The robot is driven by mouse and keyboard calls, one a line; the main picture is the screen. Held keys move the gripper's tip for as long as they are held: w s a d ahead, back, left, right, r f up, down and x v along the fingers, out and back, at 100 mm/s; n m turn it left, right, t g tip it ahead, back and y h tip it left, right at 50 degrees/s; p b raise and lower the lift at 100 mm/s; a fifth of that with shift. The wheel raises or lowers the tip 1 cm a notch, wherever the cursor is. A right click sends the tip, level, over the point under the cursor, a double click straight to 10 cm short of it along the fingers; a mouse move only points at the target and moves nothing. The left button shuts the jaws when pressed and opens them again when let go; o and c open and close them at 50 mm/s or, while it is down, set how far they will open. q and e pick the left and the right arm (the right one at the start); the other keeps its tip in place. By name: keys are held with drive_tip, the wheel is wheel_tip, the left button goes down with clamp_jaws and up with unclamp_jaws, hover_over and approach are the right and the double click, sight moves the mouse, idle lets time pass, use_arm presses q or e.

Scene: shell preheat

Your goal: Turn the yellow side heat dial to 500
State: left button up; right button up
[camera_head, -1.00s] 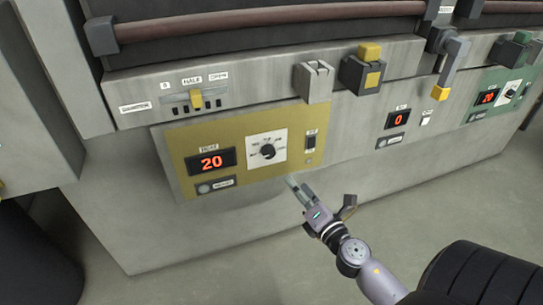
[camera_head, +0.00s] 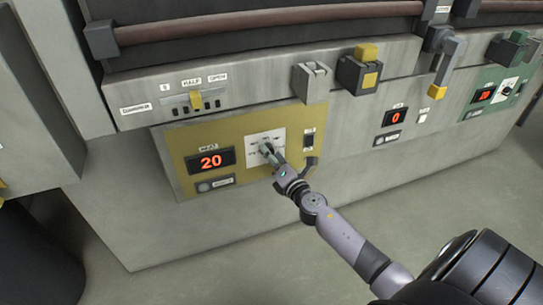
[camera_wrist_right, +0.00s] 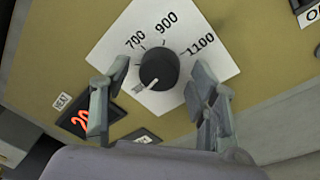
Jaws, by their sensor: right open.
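The yellow heat panel (camera_head: 228,131) is on the front of the machine, with a red display (camera_head: 211,160) reading 20. Its black heat dial (camera_wrist_right: 159,68) sits on a white plate (camera_wrist_right: 110,48) marked 700, 900 and 1100; lower marks are hidden or unclear. The dial's white pointer line points to the lower left in the right wrist view. My right gripper (camera_wrist_right: 160,95) is open, its fingers on either side of the dial with gaps. In the head view the right gripper (camera_head: 272,155) covers much of the dial. My left gripper is not in view.
A switch (camera_head: 308,139) is just right of the dial on the yellow panel. A slider with a yellow knob (camera_head: 196,99) is above. A green panel (camera_head: 483,105) and a lever with a yellow end (camera_head: 439,91) are at the right.

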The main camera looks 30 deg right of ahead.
drive_tip(key=shift+c, duration=0.5)
drive_tip(key=c, duration=1.1)
